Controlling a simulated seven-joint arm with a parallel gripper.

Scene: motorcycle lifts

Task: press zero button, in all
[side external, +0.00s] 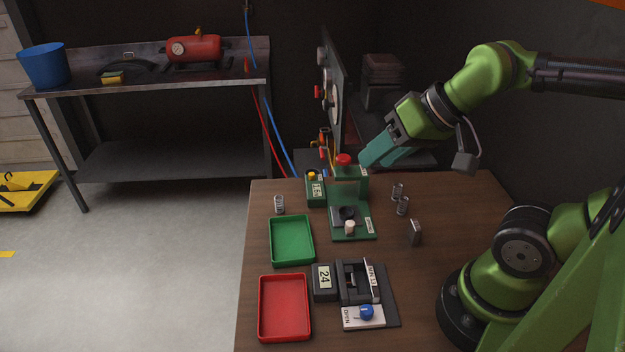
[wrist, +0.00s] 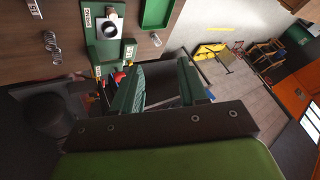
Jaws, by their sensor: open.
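My gripper (side external: 374,158) is open and empty, held above the back of the wooden table, beside and above the red knob (side external: 344,159) of a green press (side external: 352,222). Its two teal fingers (wrist: 165,82) are apart in the wrist view. A small green box (side external: 316,192) with a number display and a yellow button (side external: 312,175) on top stands at the left of the press. A dark box (side external: 324,281) reading 24 adjoins a black fixture (side external: 388,294) with a blue knob (side external: 366,312) and an OPEN label. No label reading zero is legible. The press also shows in the wrist view (wrist: 92,25).
A green tray (side external: 291,241) and a red tray (side external: 285,307) lie at the table's left. Several springs stand around the press, one (side external: 279,205) at its left. A small grey block (side external: 415,232) stands at its right. An upright panel (side external: 335,100) rises behind the table.

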